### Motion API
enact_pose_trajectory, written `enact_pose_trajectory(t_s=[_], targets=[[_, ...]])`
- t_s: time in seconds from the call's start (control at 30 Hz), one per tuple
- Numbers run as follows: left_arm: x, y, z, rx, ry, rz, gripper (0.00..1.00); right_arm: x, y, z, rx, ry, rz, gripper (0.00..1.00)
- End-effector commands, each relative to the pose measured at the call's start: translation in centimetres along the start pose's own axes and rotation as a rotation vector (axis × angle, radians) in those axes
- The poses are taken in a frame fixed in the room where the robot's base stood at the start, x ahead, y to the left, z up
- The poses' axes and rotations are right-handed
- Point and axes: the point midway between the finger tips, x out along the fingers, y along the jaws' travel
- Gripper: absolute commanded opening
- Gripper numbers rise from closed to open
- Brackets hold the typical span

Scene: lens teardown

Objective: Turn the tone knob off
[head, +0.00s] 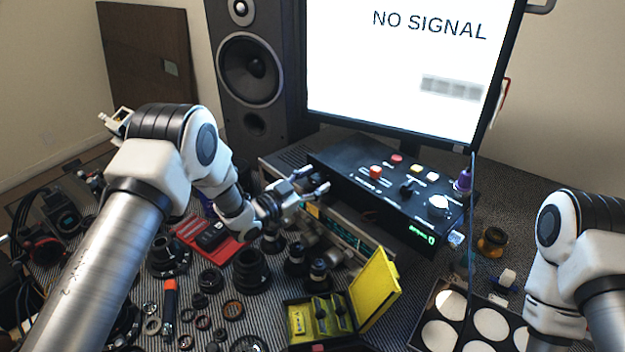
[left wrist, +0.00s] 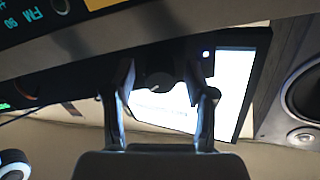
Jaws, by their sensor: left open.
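My left gripper (head: 313,183) is open at the left end of the radio (head: 352,236), which stands below the black control box. In the left wrist view, a dark round knob (left wrist: 158,82) with a pale pointer mark lies between the two spread fingers of my left gripper (left wrist: 160,92). The fingers stand on either side of the knob; I cannot tell if they touch it. No label on this knob is readable. Part of the radio's FM dial (left wrist: 45,28) shows at the upper left there. My right arm is at the right of the head view, its gripper out of the picture.
The black control box (head: 345,163) carries coloured buttons and a white knob (head: 438,205). A monitor (head: 400,65) reading NO SIGNAL and a speaker (head: 250,75) stand behind. Lens parts, a red tray (head: 192,228) and an open yellow case (head: 375,285) crowd the table in front.

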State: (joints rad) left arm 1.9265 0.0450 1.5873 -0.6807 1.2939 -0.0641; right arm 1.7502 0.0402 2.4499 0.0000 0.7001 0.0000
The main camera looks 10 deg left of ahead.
Motion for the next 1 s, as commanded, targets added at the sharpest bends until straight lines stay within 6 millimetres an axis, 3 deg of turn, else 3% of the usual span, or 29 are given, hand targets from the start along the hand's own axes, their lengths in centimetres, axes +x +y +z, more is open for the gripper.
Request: enact_pose_trajectory(t_s=[0.17, 0.3, 0.33, 0.73, 1.0], targets=[[-0.02, -0.02, 0.04, -0.001, 0.000, -0.001, 0.52, 0.04, 0.00, 0.02, 0.000, 0.000, 0.000, 0.40], [-0.03, -0.02, 0.04, -0.001, 0.000, -0.001, 0.03, 0.04, 0.00, 0.02, 0.000, -0.001, 0.000, 0.40], [-0.03, -0.02, 0.03, 0.000, 0.000, -0.001, 0.00, 0.04, 0.00, 0.02, 0.000, -0.001, 0.000, 0.40], [-0.04, -0.02, 0.09, -0.035, 0.000, -0.001, 0.00, 0.22, 0.00, 0.02, 0.000, -0.001, 0.000, 0.40], [-0.05, -0.03, 0.19, -0.177, -0.001, -0.001, 0.00, 0.77, 0.00, 0.02, 0.000, 0.000, 0.000, 0.40]])
